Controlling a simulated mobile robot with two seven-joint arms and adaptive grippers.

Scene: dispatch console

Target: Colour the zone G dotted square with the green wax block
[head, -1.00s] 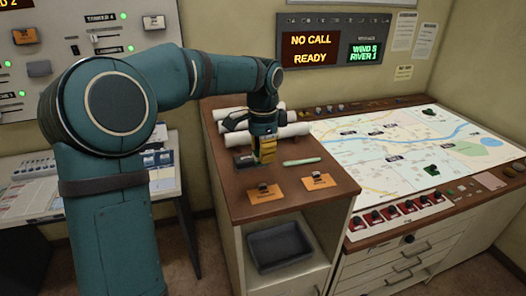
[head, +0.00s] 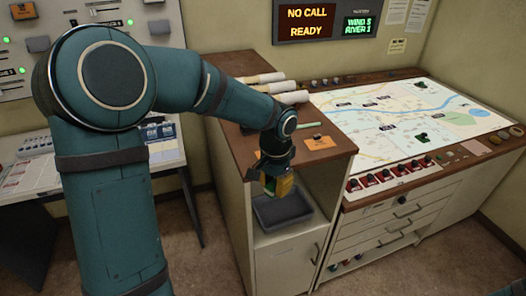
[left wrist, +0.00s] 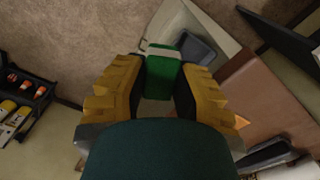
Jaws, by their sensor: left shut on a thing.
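My left gripper (head: 277,186) is shut on the green wax block (left wrist: 160,75), which sits between the yellow fingers in the left wrist view. The block has a pale band near its far end. In the head view only a little green shows beside the fingers. The gripper hangs in front of the wooden-topped cabinet, near its open shelf, away from the map. The map (head: 400,122) lies on the console at the right. I cannot make out the zone G dotted square on it. My right gripper is not in view.
A dark grey tray (head: 284,211) sits on the cabinet's open shelf. An orange card (head: 320,143) and white rolls (head: 262,78) are on the cabinet top. Dark green pieces (head: 421,137) stand on the map. Red switches (head: 395,170) line the console's front edge.

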